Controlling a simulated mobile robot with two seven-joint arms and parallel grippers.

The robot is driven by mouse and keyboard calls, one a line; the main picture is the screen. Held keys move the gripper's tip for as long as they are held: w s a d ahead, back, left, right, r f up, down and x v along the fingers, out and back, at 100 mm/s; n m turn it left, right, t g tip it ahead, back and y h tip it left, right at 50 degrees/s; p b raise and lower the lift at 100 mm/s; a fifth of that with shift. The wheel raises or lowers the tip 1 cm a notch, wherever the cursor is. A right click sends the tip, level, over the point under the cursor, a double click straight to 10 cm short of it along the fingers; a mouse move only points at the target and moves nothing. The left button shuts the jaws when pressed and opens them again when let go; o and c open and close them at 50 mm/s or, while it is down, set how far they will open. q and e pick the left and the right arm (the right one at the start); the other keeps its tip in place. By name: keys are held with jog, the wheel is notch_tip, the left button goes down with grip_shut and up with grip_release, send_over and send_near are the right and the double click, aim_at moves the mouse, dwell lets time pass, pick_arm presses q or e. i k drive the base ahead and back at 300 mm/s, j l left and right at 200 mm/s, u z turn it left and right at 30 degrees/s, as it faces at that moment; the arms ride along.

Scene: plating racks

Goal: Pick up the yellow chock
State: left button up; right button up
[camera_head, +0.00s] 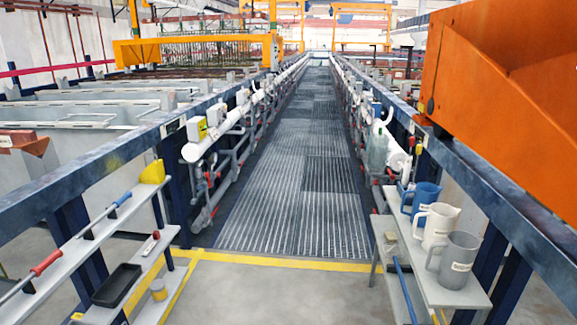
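A yellow chock (153,172), a small wedge-shaped block, sits at the far end of the upper grey shelf (75,250) on the left. Nothing touches it from above and it is in plain sight. Neither of my grippers shows in the head view.
Tools with red and blue handles (46,263) lie along the left shelf. A black tray (117,285) and a small yellowish jar (158,290) are lower down. Blue, white and grey jugs (459,260) stand on the right shelf. A grated walkway (290,205) runs clear between blue rails.

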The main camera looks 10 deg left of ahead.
aim_at(154, 174)
jog(key=i+u, duration=0.1)
jog(key=i, duration=0.45)
jog(key=i+l+u, duration=0.1)
jog(key=i, duration=0.45)
jog(key=i+l+u, duration=0.15)
jog(key=i, duration=0.35)
